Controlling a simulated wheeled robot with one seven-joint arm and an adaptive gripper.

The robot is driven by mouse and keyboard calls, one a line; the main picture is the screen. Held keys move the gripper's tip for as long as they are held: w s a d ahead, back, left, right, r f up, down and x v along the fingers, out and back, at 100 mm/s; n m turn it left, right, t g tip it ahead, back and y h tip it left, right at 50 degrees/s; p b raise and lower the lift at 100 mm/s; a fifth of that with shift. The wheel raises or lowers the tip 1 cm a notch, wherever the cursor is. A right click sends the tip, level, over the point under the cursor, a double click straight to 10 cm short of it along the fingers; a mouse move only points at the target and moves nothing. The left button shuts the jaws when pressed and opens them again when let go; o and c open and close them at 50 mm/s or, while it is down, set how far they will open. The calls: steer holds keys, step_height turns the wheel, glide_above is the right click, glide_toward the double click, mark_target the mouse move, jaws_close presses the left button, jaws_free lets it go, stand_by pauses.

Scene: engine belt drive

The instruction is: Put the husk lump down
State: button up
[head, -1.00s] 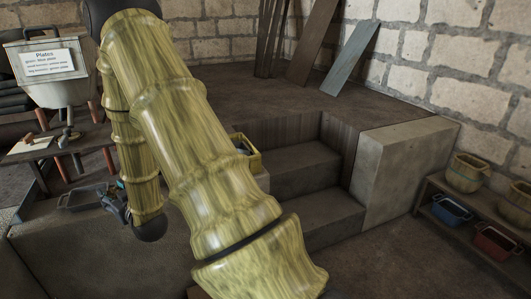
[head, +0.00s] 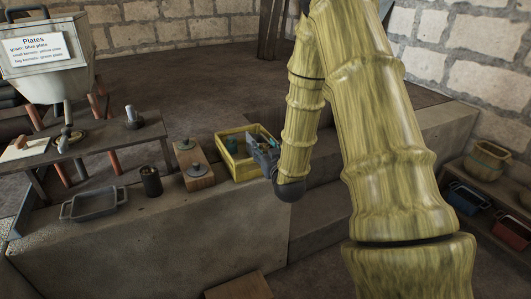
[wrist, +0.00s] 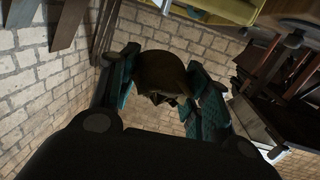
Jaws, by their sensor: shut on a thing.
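The husk lump (wrist: 162,74) is a brown, rounded, rough piece with a hollow-looking broken side in the wrist view. My gripper (wrist: 160,85) is shut on it, with a teal-padded finger on each side. In the head view my gripper (head: 262,153) is at the right end of a yellow crate (head: 223,158). The lump is not clear there, hidden by the gripper. I cannot tell whether the gripper touches the crate.
On the stone ledge (head: 150,230) stand a grey tray (head: 95,214), a dark cup (head: 151,182) and a wooden block with a knob (head: 197,178). A hopper with a plates sign (head: 36,48) is at left. Baskets and bins (head: 468,197) sit on a right shelf.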

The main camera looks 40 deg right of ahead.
steer(key=w+a+f, duration=0.1)
steer(key=w+f, duration=0.1)
steer(key=w, duration=0.5)
steer(key=w+a+f+p, duration=0.1)
steer(key=w+f, duration=0.2)
steer(key=w, duration=0.4)
steer(key=shift+w+a, duration=0.2)
steer(key=shift+a, duration=0.2)
steer(key=shift+r, duration=0.1)
steer(key=shift+f, duration=0.35)
steer(key=shift+s+f, duration=0.15)
steer(key=shift+f, duration=0.15)
